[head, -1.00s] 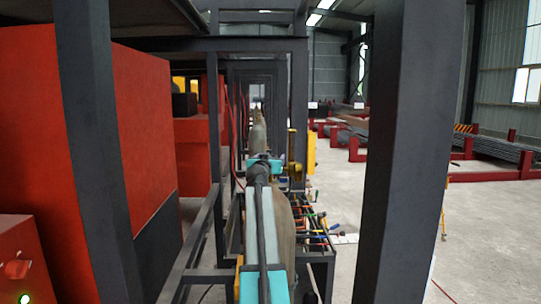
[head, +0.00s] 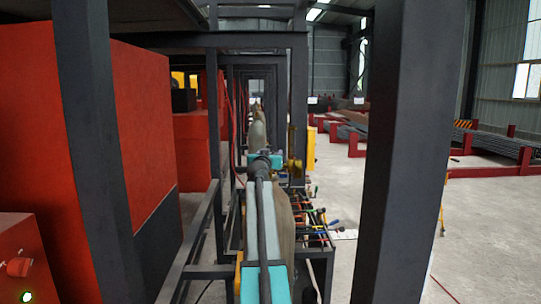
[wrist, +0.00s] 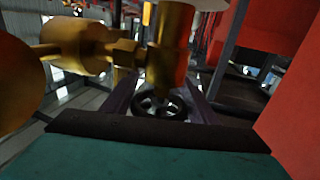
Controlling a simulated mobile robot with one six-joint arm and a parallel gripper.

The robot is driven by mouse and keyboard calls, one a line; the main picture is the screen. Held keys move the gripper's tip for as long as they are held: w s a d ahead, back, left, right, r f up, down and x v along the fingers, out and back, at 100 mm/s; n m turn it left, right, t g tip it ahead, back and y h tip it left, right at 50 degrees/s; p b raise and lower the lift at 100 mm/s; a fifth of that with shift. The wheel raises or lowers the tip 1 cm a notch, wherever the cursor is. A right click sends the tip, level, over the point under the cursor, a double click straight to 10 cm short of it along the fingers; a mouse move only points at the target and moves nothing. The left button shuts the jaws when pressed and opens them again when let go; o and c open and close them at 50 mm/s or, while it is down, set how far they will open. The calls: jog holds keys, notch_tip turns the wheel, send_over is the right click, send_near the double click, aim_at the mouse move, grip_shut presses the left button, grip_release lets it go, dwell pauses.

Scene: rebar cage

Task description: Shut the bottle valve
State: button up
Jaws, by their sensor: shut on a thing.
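The bottle valve is a brass body (wrist: 172,50) with a black spoked handwheel (wrist: 160,108), close up in the wrist view. My gripper (wrist: 161,95) has its two dark purple fingers on either side of the handwheel and is shut on it. In the head view the brass valve (head: 294,168) shows just right of my teal wrist. My arm hides the handwheel and fingers there. A grey-brown gas bottle (head: 284,212) stands upright behind my forearm, partly covered by it.
Dark steel posts (head: 408,150) and frame beams surround my arm closely. A red cabinet (head: 90,130) stands at left. A rack (head: 318,240) with several tools is right of the bottle. Open concrete floor (head: 385,200) lies further right.

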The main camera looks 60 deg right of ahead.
jog(key=shift+s+d+f+m+g+b, duration=0.1)
jog(key=shift+f+m+g+b, duration=0.3)
jog(key=shift+b, duration=2.25)
jog(key=m+g+h+b, duration=0.1)
jog(key=g+b, duration=0.1)
jog(key=b, duration=0.3)
jog(key=shift+s+r, duration=0.15)
jog(key=shift+r, duration=0.05)
jog(key=m+g+b, duration=0.1)
jog(key=g+b, duration=0.1)
jog(key=b, duration=0.2)
jog(key=shift+s+d+r+b, duration=0.1)
jog(key=shift+s+b, duration=0.1)
jog(key=shift+b, duration=0.2)
jog(key=shift+s+r+m+g+b, duration=0.1)
jog(key=shift+s+m+g+b, duration=0.1)
jog(key=shift+m+g+b, duration=0.85)
